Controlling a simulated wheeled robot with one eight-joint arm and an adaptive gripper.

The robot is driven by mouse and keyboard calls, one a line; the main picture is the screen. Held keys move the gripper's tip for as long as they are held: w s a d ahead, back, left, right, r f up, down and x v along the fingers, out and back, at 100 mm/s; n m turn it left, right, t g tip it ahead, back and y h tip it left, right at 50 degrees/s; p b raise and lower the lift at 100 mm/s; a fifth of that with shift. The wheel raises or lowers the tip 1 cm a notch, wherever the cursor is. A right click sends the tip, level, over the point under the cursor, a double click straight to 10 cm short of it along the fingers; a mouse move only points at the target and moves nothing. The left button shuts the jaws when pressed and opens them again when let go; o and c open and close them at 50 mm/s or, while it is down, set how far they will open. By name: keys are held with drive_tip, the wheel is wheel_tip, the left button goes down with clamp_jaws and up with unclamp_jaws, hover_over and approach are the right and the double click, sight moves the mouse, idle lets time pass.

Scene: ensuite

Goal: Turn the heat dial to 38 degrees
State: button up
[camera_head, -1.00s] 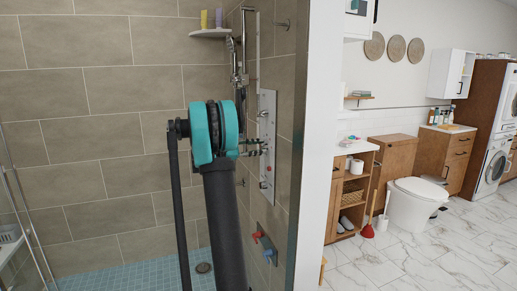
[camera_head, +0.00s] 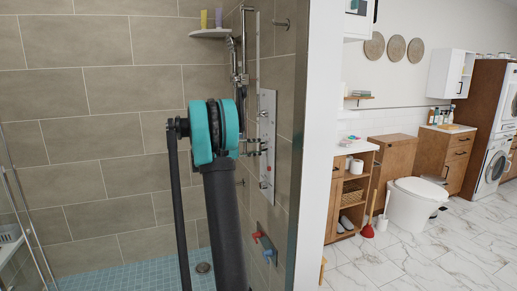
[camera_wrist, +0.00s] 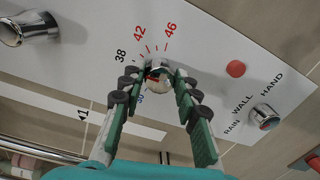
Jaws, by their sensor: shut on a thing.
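The heat dial (camera_wrist: 158,76) is a small round chrome knob on a pale shower panel (camera_wrist: 75,55). Printed around it are a black 38, red 42 and 46, and a blue number lower left, partly hidden by a finger. My gripper (camera_wrist: 156,80) has its two green fingers with dark tips on either side of the dial, shut on it. A small red mark shows on the dial's left part; its exact setting is hard to read. In the head view the panel (camera_head: 267,115) is on the tiled shower wall, with my gripper (camera_head: 262,145) reaching it, partly hidden by my arm.
A second knob (camera_wrist: 264,116) marked RAIN, WALL, HAND and a red button (camera_wrist: 236,68) are on the right. A chrome fitting (camera_wrist: 28,28) protrudes at upper left. Red and blue taps (camera_head: 264,245) are low on the wall. A glass edge and white wall stand right of my arm.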

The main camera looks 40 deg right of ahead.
idle(0.4)
drive_tip(key=o, duration=1.2)
drive_tip(key=shift+c, duration=0.2)
drive_tip(key=v, duration=1.2)
